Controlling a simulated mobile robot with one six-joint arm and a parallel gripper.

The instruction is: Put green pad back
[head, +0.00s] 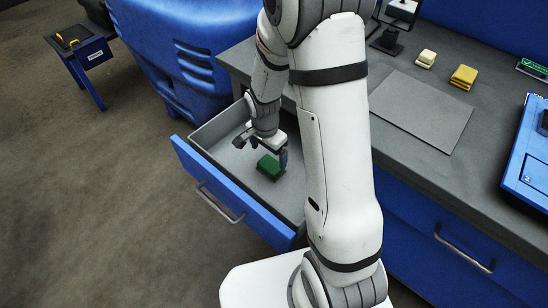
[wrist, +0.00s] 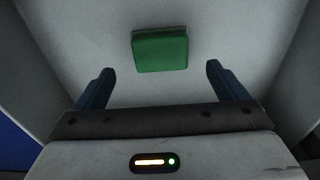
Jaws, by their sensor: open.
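The green pad (head: 270,167) lies on the floor of the open drawer (head: 222,125). In the wrist view the green pad (wrist: 160,50) sits ahead of my gripper, centred between the lines of its fingers. My gripper (head: 266,150) is inside the drawer, just above the pad. In the wrist view my gripper (wrist: 152,80) shows two blue fingers spread wide with nothing between them. It appears apart from the pad.
The blue drawer front has a metal handle (head: 220,203). On the grey counter lie a flat grey mat (head: 422,108), pale yellow pads (head: 426,58) and darker yellow pads (head: 463,76). A blue case (head: 530,160) stands at the right. A small side table (head: 84,55) stands far left.

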